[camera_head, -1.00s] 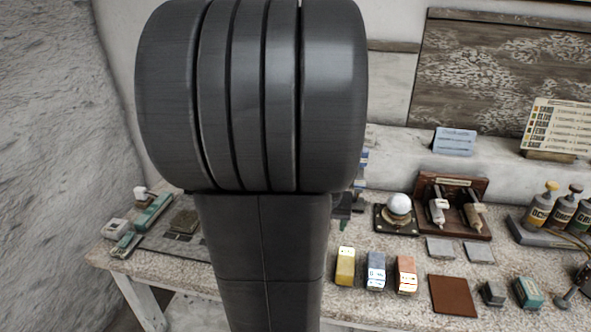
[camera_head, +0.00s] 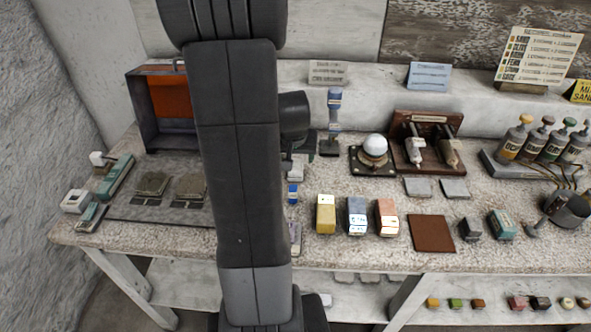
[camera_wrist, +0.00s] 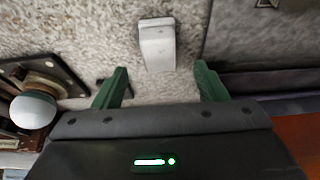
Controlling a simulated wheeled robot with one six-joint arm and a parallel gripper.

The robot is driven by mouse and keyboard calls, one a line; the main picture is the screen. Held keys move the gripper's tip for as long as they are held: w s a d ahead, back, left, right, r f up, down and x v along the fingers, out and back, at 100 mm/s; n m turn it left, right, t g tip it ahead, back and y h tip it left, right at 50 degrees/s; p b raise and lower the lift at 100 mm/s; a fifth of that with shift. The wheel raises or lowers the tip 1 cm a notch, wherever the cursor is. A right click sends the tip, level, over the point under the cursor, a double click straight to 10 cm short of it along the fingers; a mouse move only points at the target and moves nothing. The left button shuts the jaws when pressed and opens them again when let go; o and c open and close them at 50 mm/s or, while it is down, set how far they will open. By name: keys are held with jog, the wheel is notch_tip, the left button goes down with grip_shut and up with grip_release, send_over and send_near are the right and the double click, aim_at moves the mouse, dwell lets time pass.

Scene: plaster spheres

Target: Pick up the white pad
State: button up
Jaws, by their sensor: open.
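A white, block-like pad (camera_wrist: 157,46) lies on the speckled tabletop in the wrist view, just beyond the fingertips and roughly centred between them. My gripper (camera_wrist: 160,68) is open, with its two green fingers apart and nothing between them. In the head view, a small pale piece (camera_head: 297,168) partly shows below my wrist, beside the arm; it seems to be the same pad, but my arm hides much of that area.
A white sphere (camera_head: 375,145) on a dark base stands right of my gripper. An orange-and-dark box (camera_head: 165,98) stands left. Yellow (camera_head: 326,214), blue and orange blocks sit near the front edge. A brown square (camera_head: 432,233) lies right of them.

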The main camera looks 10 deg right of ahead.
aim_at(295, 165)
jog(key=shift+x, duration=2.7)
jog(key=shift+s, duration=0.1)
jog(key=c, duration=1.1)
